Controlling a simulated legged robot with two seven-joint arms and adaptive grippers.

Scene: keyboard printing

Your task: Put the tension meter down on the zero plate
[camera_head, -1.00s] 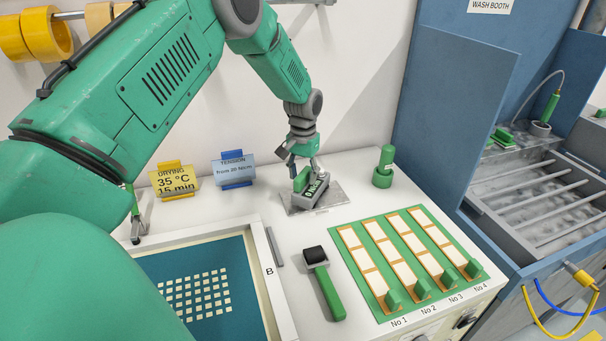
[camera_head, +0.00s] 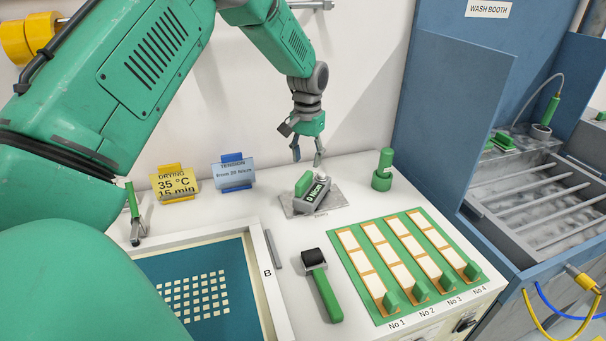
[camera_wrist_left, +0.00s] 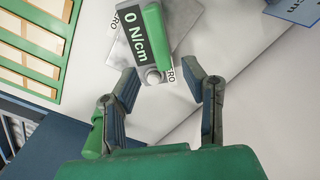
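The tension meter (camera_head: 313,193), a grey block with a green handle and a display reading "0 N/cm", lies on the grey zero plate (camera_head: 331,202) at the back of the bench. My left gripper (camera_head: 308,157) is open and empty above the meter, clear of it. In the left wrist view the fingers (camera_wrist_left: 164,82) are spread apart, with the meter (camera_wrist_left: 135,38) beyond their tips and the plate (camera_wrist_left: 184,22) under it. The meter covers part of the plate's lettering. My right gripper is not in view.
A green cylinder-shaped item (camera_head: 383,170) stands right of the plate. A black-headed roller (camera_head: 323,285) and a green rack with white strips (camera_head: 371,262) lie in front. A framed screen (camera_head: 265,285) is at left. Yellow (camera_head: 175,183) and blue (camera_head: 234,173) signs stand behind.

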